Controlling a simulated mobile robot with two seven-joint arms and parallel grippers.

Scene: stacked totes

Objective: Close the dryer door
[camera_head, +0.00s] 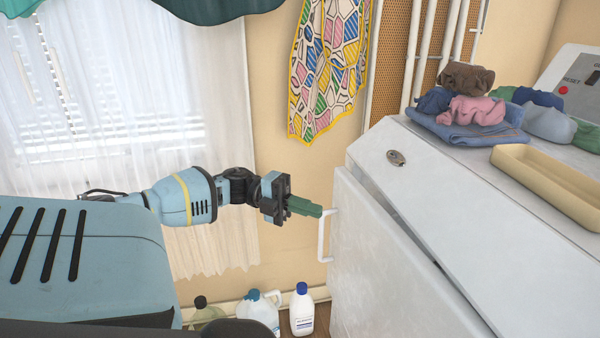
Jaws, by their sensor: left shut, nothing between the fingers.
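The dryer (430,190) is a white machine at the right. Its white door (385,265) stands ajar, with a dark gap between its top edge and the body at the lower right. A white bar handle (324,237) is on the door's left side. My left gripper (318,210) has green fingers, shut and empty, with their tips at the top of the handle; I cannot tell if they touch it. My right gripper is not in view.
Folded and crumpled clothes (475,110) and a beige tray (548,180) lie on the dryer top. Several bottles, one a white bottle (302,312), stand on the floor by the wall. A patterned cloth (328,65) hangs behind; a curtained window (110,90) is at the left.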

